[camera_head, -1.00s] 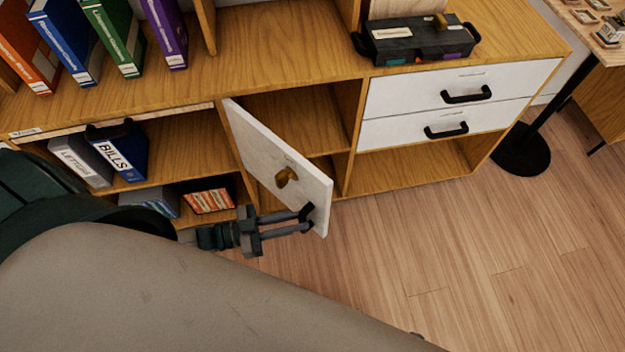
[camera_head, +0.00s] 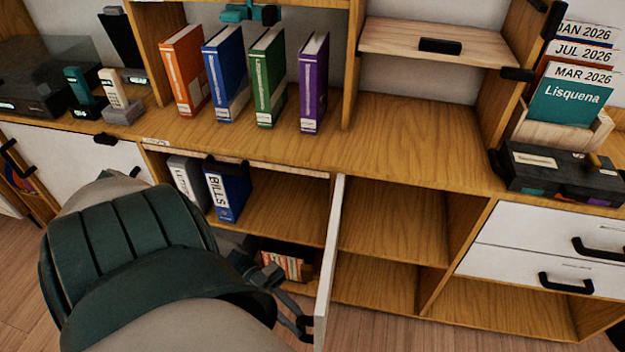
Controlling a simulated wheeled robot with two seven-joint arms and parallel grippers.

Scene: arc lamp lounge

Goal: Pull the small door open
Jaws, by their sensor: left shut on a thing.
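The small white door (camera_head: 329,255) stands open, swung out from the cabinet's middle compartment. I see it nearly edge-on, so its broad faces hardly show. My left gripper (camera_head: 303,322) is at the door's free end, low in the picture, on the left side of the door. It is shut on the door's dark handle; the exact contact is small and partly hidden by my arm. Behind the door, the compartment (camera_head: 393,220) with one shelf is open to view and looks empty. My right gripper is not in view.
Left of the door are a blue BILLS binder (camera_head: 228,190), a grey binder (camera_head: 187,182) and a lower bin (camera_head: 283,265). White drawers (camera_head: 540,240) with black handles are at the right. Several binders (camera_head: 265,75) stand on the cabinet top. Wooden floor (camera_head: 390,335) shows in front.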

